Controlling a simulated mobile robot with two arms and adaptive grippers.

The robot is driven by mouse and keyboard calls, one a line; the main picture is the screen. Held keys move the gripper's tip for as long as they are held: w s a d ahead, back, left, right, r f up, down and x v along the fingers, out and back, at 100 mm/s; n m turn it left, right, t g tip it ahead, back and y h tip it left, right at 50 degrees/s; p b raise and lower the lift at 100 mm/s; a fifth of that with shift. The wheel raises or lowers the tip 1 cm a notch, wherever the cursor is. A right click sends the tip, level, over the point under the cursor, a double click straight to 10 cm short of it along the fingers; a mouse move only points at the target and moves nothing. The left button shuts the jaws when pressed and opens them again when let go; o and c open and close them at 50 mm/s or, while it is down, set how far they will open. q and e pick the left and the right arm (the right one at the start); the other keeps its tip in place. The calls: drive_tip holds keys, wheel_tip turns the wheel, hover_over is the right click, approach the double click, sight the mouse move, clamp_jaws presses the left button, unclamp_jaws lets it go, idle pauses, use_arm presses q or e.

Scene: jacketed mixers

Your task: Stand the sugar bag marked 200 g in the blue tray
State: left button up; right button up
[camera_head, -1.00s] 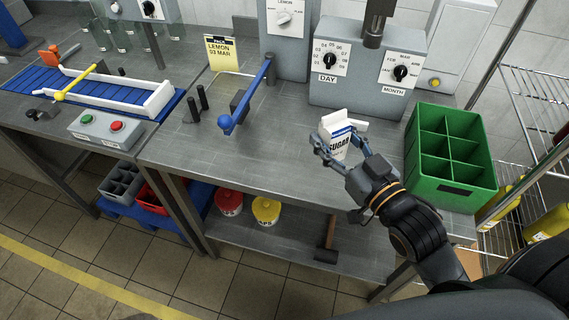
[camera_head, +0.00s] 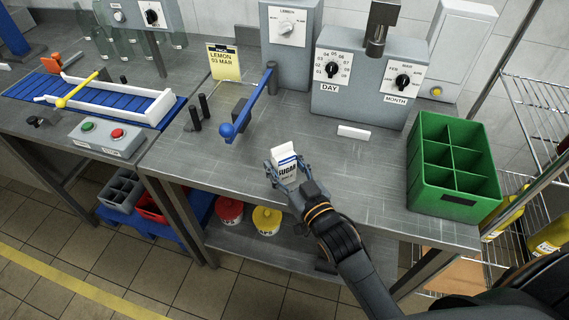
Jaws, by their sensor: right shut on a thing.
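A white sugar bag (camera_head: 286,165) with a blue band and the word SUGAR is upright in my right gripper (camera_head: 284,170), which is shut on it near the front edge of the steel table. Its weight marking is too small to read. I cannot tell whether its base touches the tabletop. My left gripper is not in view.
A green divided crate (camera_head: 412,172) stands at the table's right end. A small white block (camera_head: 353,132) lies by the day and month dial box (camera_head: 357,85). A blue lever (camera_head: 250,104) stands left of the bag. Red (camera_head: 229,210) and yellow (camera_head: 267,219) tubs sit below.

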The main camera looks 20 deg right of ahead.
drive_tip(key=shift+f, duration=0.15)
drive_tip(key=o, duration=1.3)
